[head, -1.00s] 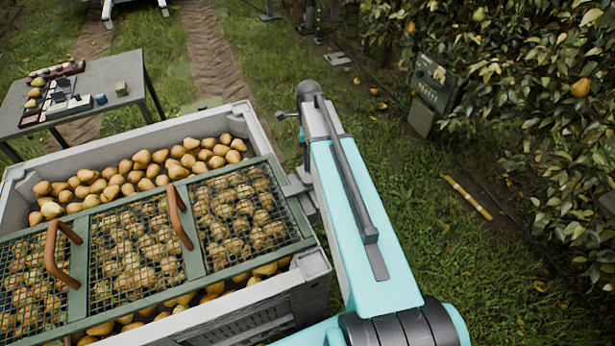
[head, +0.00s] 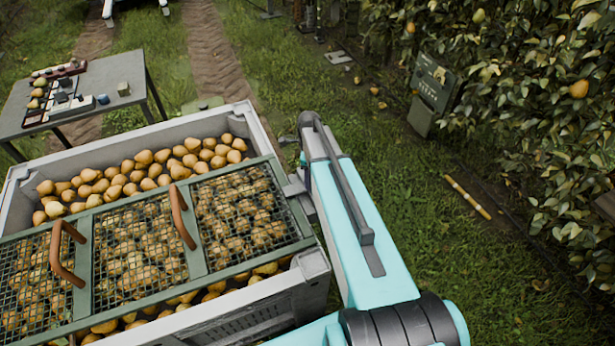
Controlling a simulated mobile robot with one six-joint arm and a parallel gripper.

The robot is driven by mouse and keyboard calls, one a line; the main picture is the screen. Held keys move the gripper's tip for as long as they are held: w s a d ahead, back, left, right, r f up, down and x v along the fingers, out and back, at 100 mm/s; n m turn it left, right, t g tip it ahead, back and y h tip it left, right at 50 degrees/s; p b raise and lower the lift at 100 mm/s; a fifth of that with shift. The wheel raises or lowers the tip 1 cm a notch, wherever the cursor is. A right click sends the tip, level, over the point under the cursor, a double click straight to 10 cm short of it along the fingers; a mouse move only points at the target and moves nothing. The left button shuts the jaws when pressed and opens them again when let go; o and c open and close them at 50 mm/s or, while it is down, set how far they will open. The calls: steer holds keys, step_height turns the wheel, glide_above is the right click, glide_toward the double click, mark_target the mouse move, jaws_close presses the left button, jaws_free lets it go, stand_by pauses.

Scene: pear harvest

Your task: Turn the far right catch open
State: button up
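A green-framed mesh lid (head: 197,228) with two brown handles lies over part of a grey bin (head: 258,128) full of pears. A grey bracket-like piece (head: 296,187) sits at the lid's right end, on the bin's right rim. I cannot tell whether it is a catch or how it is turned. The far right catch cannot be made out clearly. My teal and grey arm stands along the bin's right side and covers part of that area. A small grey part shows left of the arm's far end, close to the bin's right wall. My gripper's fingers are hidden.
A grey table (head: 120,108) with small items and pears stands at the back left. A green box (head: 432,88) stands by the leafy trees on the right. A yellow stick (head: 467,197) lies on the grass. Open grass lies right of my arm.

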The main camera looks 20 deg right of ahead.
steer(key=shift+f, duration=0.85)
steer(key=c, duration=1.3)
steer(key=shift+a, duration=0.35)
jaws_close()
steer(key=shift+d, duration=0.4)
